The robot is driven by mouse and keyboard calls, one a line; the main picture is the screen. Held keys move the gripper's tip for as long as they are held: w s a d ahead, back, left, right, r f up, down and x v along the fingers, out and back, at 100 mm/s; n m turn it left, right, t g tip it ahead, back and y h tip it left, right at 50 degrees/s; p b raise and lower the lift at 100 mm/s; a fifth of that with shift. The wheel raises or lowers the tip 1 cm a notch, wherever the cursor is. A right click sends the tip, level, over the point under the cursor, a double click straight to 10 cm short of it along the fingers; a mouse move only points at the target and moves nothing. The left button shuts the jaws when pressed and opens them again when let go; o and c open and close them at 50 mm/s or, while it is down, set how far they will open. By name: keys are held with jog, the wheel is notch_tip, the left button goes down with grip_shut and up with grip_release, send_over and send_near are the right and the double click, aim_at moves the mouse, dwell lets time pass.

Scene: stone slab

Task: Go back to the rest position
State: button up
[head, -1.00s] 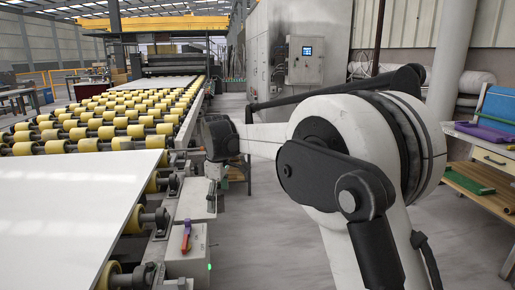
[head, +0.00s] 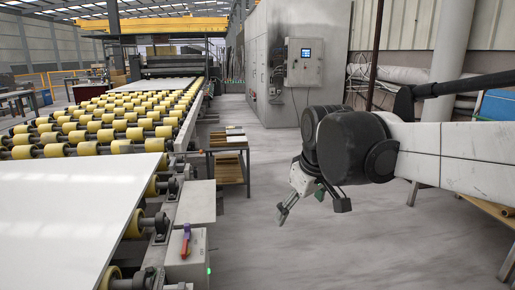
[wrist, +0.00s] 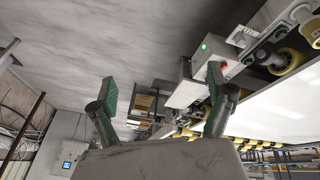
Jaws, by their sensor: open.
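My gripper (head: 312,204) hangs at the end of my arm in the head view, right of the conveyor and above the open grey floor. Its fingers point down and are spread apart. In the wrist view, the two green-padded fingers (wrist: 162,85) stand wide apart with nothing between them. The gripper is open and empty, clear of the nearby objects. My forearm reaches in from the right edge of the head view.
A white slab (head: 75,215) lies on the conveyor's yellow rollers (head: 110,125) at left. A control box (head: 187,262) with a red-purple handle stands on its near side. A grey cabinet (head: 275,70) stands behind.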

jog(key=s+d+f+m+t, duration=0.1)
jog(key=s+d+f+m, duration=0.1)
jog(key=s, duration=0.4)
jog(key=s+d+f+m+p, duration=0.1)
jog(key=s+d+f+m, duration=0.1)
jog(key=s+d, duration=0.2)
jog(key=s+d+f+m+t, duration=0.1)
jog(key=s+d+f+m, duration=0.1)
jog(key=s, duration=0.6)
jog(key=shift+s+d+f+m+t+h, duration=0.35)
jog(key=shift+d+f, duration=0.25)
jog(key=shift+d, duration=0.35)
